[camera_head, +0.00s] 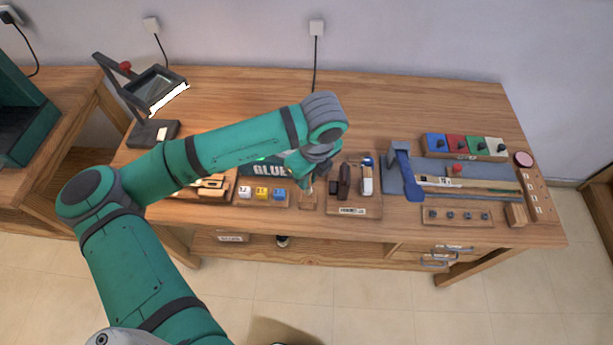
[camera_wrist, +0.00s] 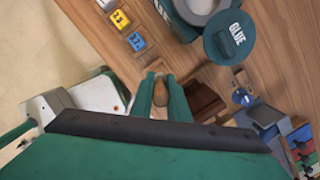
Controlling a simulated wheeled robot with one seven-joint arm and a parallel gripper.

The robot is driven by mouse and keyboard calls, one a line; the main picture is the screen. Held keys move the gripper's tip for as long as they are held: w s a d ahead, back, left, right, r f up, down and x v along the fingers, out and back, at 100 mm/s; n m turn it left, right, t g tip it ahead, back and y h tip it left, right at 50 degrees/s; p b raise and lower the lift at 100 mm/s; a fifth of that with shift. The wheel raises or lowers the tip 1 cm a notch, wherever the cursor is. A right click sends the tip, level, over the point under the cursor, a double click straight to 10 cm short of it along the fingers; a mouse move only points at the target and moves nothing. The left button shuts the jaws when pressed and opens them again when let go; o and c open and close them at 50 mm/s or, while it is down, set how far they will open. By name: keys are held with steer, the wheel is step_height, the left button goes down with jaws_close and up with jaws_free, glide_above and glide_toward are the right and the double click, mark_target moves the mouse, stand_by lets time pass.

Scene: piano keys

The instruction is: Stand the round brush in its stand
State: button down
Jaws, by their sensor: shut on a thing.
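My gripper (camera_wrist: 162,96) is shut on the brown wooden handle of the round brush (camera_wrist: 160,100), which shows between the two green fingers in the wrist view. The bristles are hidden. In the head view my gripper (camera_head: 309,176) is low over the front middle of the bench, beside the glue pot. A small light-wood piece (camera_head: 308,201), which looks like the stand, is directly below it. Its wooden edge also shows just beyond the fingertips in the wrist view (camera_wrist: 156,66). I cannot tell whether the brush touches the stand or is inside it.
The glue pot (camera_wrist: 193,12) and its green lid (camera_wrist: 230,40) are close by. Labelled blocks (camera_head: 262,193) are to the left; a wooden tray (camera_head: 345,209) with dark and white tools is to the right. A blue clamp-like tool (camera_head: 405,172) stands farther right. The back bench is clear.

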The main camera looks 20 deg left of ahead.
mark_target(308, 188)
steer(key=shift+w+f, duration=0.1)
steer(key=shift+f, duration=2.4)
stand_by(2.1)
steer(key=c, duration=1.6)
jaws_free()
steer(key=shift+c, duration=0.7)
steer(key=shift+o, duration=0.8)
steer(key=shift+r, duration=3.5)
